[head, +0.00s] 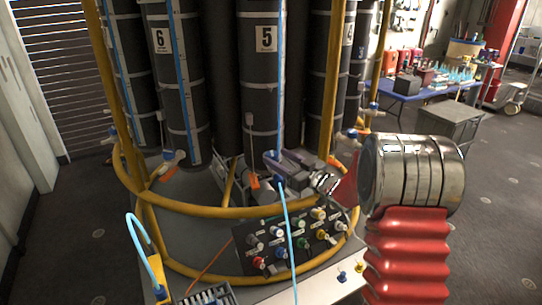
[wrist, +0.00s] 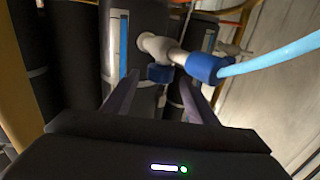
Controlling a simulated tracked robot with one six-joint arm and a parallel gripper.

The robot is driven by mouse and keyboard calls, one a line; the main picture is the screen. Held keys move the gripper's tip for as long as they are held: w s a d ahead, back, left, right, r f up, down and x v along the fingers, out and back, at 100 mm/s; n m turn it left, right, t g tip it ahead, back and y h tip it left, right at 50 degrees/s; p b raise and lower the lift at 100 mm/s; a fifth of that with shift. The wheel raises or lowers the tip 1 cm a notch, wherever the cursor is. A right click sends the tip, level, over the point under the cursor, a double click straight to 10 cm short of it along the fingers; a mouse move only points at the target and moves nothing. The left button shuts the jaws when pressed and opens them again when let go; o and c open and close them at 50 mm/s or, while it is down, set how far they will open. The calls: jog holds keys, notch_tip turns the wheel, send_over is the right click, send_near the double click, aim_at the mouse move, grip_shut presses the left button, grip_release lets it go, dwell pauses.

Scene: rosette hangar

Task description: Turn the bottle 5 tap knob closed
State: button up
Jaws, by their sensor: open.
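Bottle 5 (head: 265,75) is a dark upright cylinder with a white "5" label. In the wrist view its white tap (wrist: 155,44) has a blue knob (wrist: 160,73) and a blue hose fitting (wrist: 205,67) with a light blue hose (wrist: 275,54). My gripper (head: 274,156) is at the lower front of bottle 5 and hides most of the tap in the head view. In the wrist view my gripper (wrist: 158,82) is open, with the knob ahead in the gap between the fingertips. I cannot tell whether a finger touches the knob.
Bottle 6 (head: 160,60) stands to the left. A yellow ring rail (head: 200,210) runs round the bottles. Below my gripper is a dark panel (head: 262,240) with several coloured knobs.

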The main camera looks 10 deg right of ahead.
aim_at(276, 157)
jog(key=shift+x, duration=1.8)
jog(key=shift+c, duration=0.3)
jog(key=c, duration=0.9)
jog(key=shift+a, duration=0.3)
jog(key=shift+c, duration=0.5)
jog(key=shift+d, duration=0.2)
